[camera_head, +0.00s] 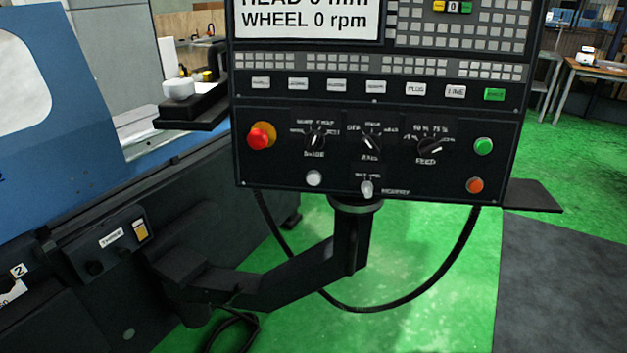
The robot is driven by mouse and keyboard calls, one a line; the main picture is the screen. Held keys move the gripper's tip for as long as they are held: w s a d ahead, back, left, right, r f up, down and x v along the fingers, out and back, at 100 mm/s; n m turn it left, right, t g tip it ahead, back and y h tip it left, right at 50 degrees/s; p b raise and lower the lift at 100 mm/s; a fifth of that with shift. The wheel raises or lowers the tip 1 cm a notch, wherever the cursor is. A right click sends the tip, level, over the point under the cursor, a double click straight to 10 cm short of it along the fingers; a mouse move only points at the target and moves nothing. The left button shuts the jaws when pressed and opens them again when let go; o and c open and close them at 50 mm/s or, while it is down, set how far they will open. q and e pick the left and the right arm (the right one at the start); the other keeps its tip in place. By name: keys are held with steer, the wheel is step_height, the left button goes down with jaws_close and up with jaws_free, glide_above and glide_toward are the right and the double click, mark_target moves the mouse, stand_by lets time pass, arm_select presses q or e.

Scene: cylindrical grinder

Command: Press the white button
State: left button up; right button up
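The white button (314,178) is a small round cap at the lower left of the black control panel (300,204). It sits below the dial marked MODE and right of and below the red emergency button (258,138). A pale switch (367,188) is to its right on the same panel. Nothing covers the white button. Neither of my grippers shows in the head view.
A green button (483,146) and an orange button (475,185) are at the panel's right. The panel stands on a dark arm (350,245) with a hanging cable (385,306). The blue machine (60,110) is at left. Green floor (440,270) is open below.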

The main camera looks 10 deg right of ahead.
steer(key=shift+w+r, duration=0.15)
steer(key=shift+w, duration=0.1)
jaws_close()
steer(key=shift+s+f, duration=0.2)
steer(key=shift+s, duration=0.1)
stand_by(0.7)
